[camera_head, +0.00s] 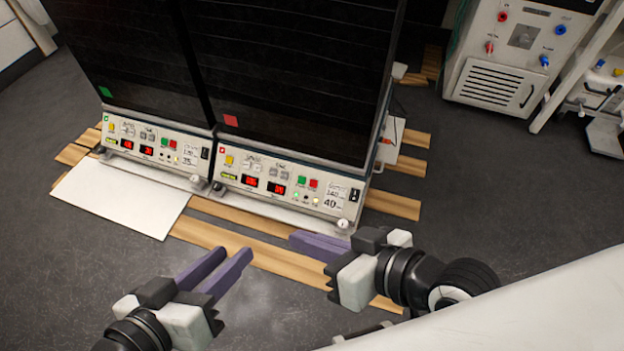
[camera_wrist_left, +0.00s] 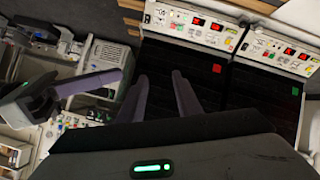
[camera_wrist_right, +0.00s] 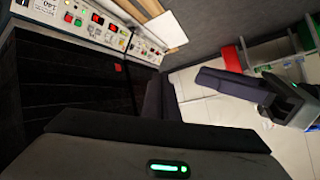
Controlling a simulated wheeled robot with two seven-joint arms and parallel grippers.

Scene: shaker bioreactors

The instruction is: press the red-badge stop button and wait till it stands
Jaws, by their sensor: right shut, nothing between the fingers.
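The shaker with the red badge (camera_head: 231,120) is the right one of two dark-fronted units. Its control panel (camera_head: 290,190) has lit red displays, a green button (camera_head: 301,180) and a red button (camera_head: 313,183) beside it. The red badge also shows in the left wrist view (camera_wrist_left: 216,68) and the right wrist view (camera_wrist_right: 117,68). My right gripper (camera_head: 293,240) is shut and empty, below and in front of this panel, apart from it. My left gripper (camera_head: 232,254) is open and empty, lower left, with its fingers pointing towards the panels.
The left shaker has a green badge (camera_head: 106,92) and a similar panel (camera_head: 150,145). A white sheet (camera_head: 120,200) and wooden slats (camera_head: 235,245) lie on the dark floor before the units. A white machine with a vent (camera_head: 495,85) stands at the back right.

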